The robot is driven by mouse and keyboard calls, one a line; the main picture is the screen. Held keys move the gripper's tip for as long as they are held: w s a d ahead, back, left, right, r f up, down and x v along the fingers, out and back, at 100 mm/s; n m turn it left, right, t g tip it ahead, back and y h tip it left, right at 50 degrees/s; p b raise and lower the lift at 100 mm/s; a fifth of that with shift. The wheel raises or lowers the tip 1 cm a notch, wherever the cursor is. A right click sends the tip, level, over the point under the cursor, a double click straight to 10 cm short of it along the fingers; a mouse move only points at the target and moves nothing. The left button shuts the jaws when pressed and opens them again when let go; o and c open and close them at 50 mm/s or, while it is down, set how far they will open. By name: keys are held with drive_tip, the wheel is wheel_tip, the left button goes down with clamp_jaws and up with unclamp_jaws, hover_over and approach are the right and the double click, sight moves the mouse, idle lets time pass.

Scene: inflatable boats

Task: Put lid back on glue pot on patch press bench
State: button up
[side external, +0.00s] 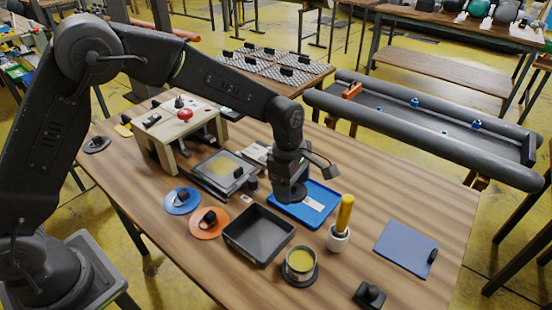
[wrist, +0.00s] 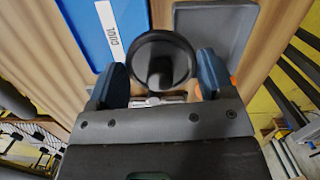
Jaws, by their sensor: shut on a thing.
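The glue pot (side external: 299,270) stands open near the front edge of the bench, with yellow glue showing inside a dark rim. My gripper (side external: 291,178) points down over the left end of the blue tray (side external: 322,208), behind the pot. It is shut on the lid (side external: 290,194), a dark round disc. In the wrist view the lid (wrist: 160,48) shows between the two fingers (wrist: 163,78), with a dark knob at its middle. From the side, I cannot tell how far the lid is above the tray. The glue pot is not seen in the wrist view.
A dark grey tray (side external: 259,254) lies left of the pot. A yellow-handled tool (side external: 345,212) stands in a white cup (side external: 338,240) to the right. A blue plate (side external: 403,247) and a black block (side external: 369,295) lie farther right. Orange (side external: 202,232) and blue discs (side external: 175,207) lie left.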

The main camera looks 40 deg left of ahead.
drive_tip(key=s+d+m, duration=0.5)
drive_tip(key=s+d, duration=0.4)
drive_tip(key=shift+g, duration=0.3)
drive_tip(key=shift+d+f, duration=0.15)
drive_tip(key=shift+f, duration=2.8)
drive_tip(key=shift+f, duration=0.15)
drive_tip(key=o, duration=0.9)
drive_tip(key=shift+r, duration=3.55)
drive_tip(key=shift+c, duration=0.4)
